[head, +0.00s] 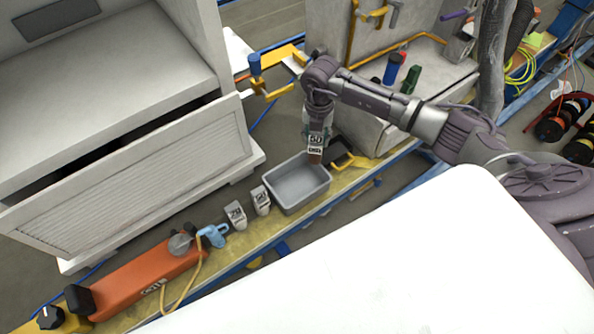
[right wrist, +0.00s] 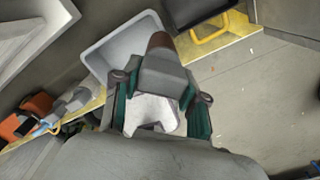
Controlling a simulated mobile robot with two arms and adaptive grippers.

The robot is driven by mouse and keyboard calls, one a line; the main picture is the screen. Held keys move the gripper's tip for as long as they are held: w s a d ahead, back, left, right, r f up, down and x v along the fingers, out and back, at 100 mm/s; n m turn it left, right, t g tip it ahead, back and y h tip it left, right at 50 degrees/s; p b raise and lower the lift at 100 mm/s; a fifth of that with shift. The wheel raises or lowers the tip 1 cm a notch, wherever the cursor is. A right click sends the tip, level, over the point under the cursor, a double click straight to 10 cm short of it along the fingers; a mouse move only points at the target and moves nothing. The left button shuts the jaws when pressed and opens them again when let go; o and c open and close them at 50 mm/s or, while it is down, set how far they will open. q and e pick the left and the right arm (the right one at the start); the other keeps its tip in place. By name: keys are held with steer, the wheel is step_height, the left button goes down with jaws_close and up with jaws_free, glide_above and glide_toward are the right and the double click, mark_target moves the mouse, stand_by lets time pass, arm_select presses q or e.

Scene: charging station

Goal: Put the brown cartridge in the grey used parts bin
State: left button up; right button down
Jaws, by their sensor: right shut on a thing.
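My right gripper (head: 312,122) is shut on the brown cartridge (head: 314,157), a grey-white block with a dark printed label and a brown lower end. The brown end points down at the far right rim of the grey bin (head: 300,184). In the right wrist view the cartridge's brown end (right wrist: 159,41) sits beyond its grey body, between the green finger pads of my right gripper (right wrist: 160,100). It overlaps the right side of the empty-looking grey bin (right wrist: 117,45). I cannot tell its exact height above the rim. My left gripper is not in view.
Two grey-white labelled blocks (head: 236,214) (head: 261,200) stand left of the bin. A black and yellow tray (head: 341,153) lies right of it. A grey cabinet (head: 130,190) stands behind the narrow yellow ledge.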

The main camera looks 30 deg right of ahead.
steer(key=s+a+f+b, duration=0.2)
steer(key=a+f+b, duration=0.3)
steer(key=a+f, duration=0.2)
steer(key=shift+f, duration=0.75)
steer(key=shift+s, duration=0.1)
steer(key=shift+f, duration=0.1)
steer(key=c, duration=0.6)
jaws_free()
